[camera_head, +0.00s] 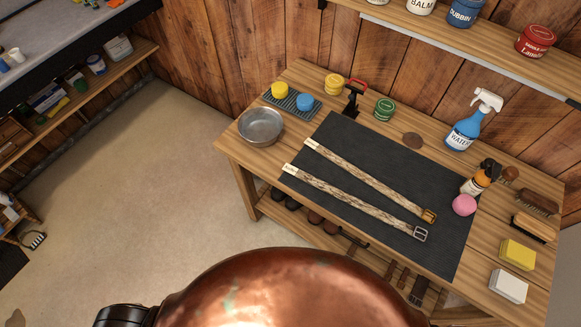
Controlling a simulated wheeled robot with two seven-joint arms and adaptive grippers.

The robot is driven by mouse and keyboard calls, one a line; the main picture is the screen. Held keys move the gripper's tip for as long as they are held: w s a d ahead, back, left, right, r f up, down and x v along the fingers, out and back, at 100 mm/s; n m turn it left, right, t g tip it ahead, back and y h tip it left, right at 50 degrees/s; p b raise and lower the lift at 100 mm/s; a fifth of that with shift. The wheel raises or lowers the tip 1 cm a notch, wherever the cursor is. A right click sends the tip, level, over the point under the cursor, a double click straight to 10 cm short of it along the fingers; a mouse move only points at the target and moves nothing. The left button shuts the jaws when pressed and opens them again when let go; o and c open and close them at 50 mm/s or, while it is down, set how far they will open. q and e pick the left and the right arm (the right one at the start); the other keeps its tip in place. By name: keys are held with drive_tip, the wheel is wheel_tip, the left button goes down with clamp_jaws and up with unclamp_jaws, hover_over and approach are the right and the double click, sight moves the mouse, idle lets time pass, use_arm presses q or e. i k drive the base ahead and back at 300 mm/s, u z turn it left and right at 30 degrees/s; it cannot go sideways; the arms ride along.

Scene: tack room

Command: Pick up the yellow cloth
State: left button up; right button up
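A yellow block-shaped piece (517,254), which looks like the folded yellow cloth, lies on the right part of the wooden workbench (487,262). A similar white piece (508,286) lies just in front of it, near the bench's front right edge. A small round yellow item (280,89) sits on a ribbed tray (292,101) at the bench's far left, beside a round blue one (305,101). Neither of my grippers shows in the head view. Nothing covers the yellow piece.
Two belts (370,181) lie on a dark mat (340,138). A blue spray bottle (465,130) and metal bowl (261,126) are farther back. Open floor lies left.

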sight(511, 252)
drive_tip(key=z, duration=1.75)
drive_tip(key=k, duration=1.15)
drive_tip(key=z, duration=0.6)
drive_tip(key=i, duration=1.45)
drive_tip(key=u, duration=0.6)
